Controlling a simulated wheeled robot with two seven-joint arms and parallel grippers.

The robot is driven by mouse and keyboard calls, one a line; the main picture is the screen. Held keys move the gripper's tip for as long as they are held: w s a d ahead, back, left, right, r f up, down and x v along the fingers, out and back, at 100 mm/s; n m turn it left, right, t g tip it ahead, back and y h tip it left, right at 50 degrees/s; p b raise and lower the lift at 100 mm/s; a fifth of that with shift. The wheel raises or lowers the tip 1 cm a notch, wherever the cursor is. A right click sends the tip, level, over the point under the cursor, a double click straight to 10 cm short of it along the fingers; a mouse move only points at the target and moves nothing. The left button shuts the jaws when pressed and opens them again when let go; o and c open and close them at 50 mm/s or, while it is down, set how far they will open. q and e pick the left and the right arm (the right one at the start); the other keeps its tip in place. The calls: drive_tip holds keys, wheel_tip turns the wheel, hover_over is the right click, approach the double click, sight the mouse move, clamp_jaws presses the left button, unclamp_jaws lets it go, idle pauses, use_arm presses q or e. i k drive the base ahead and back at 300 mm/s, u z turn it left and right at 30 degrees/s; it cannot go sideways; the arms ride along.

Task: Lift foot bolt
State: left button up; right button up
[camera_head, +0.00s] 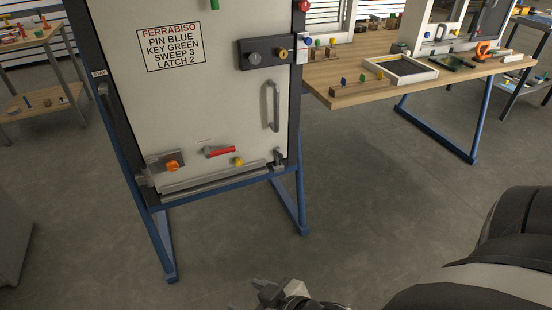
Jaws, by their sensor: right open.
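A pale door panel (230,110) stands in a dark frame on blue legs. At its lower right corner is a small dark metal fitting (279,157), which looks like a bolt. At the lower left is a grey metal block (158,161) with an orange knob (172,166). I cannot tell for certain which of these is the foot bolt. My right gripper (272,293) is low at the bottom edge, in front of and well below the door, touching nothing I can see. It is open and partly cut off. My left gripper is not in view.
The door also has a red lever (220,152), a yellow knob (238,161), a vertical handle (276,106), an upper lock plate (264,53) and a printed sign (171,48). A wooden workbench (390,88) stands to the right. Grey floor (370,190) is clear between.

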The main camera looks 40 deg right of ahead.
sight(278, 156)
drive_tip(key=k, duration=1.25)
drive_tip(key=z, duration=0.6)
drive_tip(key=i, duration=1.7)
drive_tip(key=u, duration=0.6)
